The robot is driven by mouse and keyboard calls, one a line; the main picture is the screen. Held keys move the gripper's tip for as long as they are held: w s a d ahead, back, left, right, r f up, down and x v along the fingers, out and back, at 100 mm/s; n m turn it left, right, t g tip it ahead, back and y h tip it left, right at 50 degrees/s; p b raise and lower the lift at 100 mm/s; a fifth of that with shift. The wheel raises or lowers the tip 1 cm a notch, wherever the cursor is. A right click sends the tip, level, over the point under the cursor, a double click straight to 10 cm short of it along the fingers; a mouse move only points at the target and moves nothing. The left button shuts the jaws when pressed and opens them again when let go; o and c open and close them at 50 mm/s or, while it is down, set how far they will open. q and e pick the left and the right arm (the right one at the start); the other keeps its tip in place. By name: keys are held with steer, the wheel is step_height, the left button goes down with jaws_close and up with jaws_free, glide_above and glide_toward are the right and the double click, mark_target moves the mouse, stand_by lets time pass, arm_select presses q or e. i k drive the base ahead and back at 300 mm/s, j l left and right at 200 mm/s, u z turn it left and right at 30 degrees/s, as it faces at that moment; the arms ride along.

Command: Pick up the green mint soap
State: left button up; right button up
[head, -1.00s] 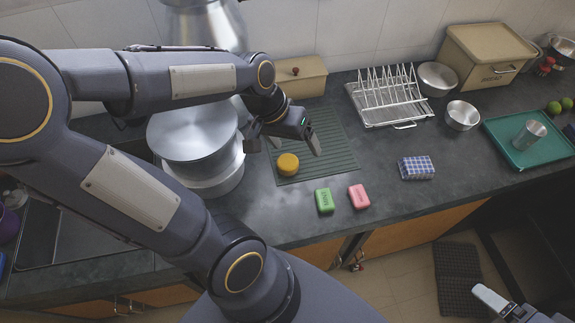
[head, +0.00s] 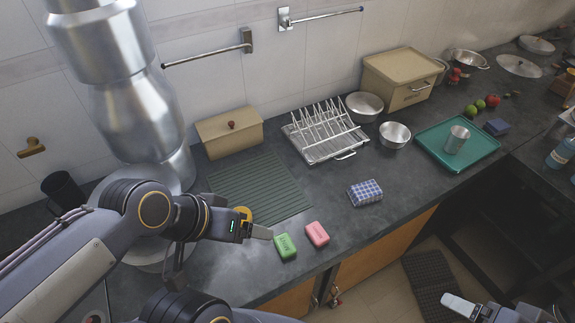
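The green mint soap (head: 286,246) lies on the dark counter near its front edge, just left of a pink soap bar (head: 317,234). My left gripper (head: 220,256) is open and empty, just left of the green soap. Its right-hand finger points at the soap and ends close to it; I cannot tell whether they touch. The gripper partly hides a yellow round thing (head: 243,213) behind it. My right gripper (head: 466,306) is at the lower right, away from the counter and partly cut off by the frame; its opening is unclear.
A blue checked block (head: 365,193) lies to the right of the soaps. Behind are a ribbed green mat (head: 262,186), a steel dish rack (head: 325,135), steel bowls (head: 394,134) and a green tray (head: 430,141). The counter around the checked block is clear.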

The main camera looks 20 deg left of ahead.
mark_target(283, 243)
steer(key=u, duration=0.45)
steer(key=l+u, duration=0.1)
steer(key=u, duration=0.35)
steer(key=l+u, duration=0.1)
steer(key=u, duration=0.35)
steer(key=l+u, duration=0.1)
steer(key=u, duration=0.35)
steer(key=l+u, duration=0.1)
steer(key=u, duration=0.8)
steer(key=l+u, duration=0.15)
steer(key=u, duration=0.35)
steer(key=k+l+u, duration=0.25)
steer(key=u, duration=0.25)
steer(key=k+l+u, duration=0.15)
steer(key=u, duration=0.3)
steer(key=k+l, duration=0.1)
steer(key=k, duration=0.6)
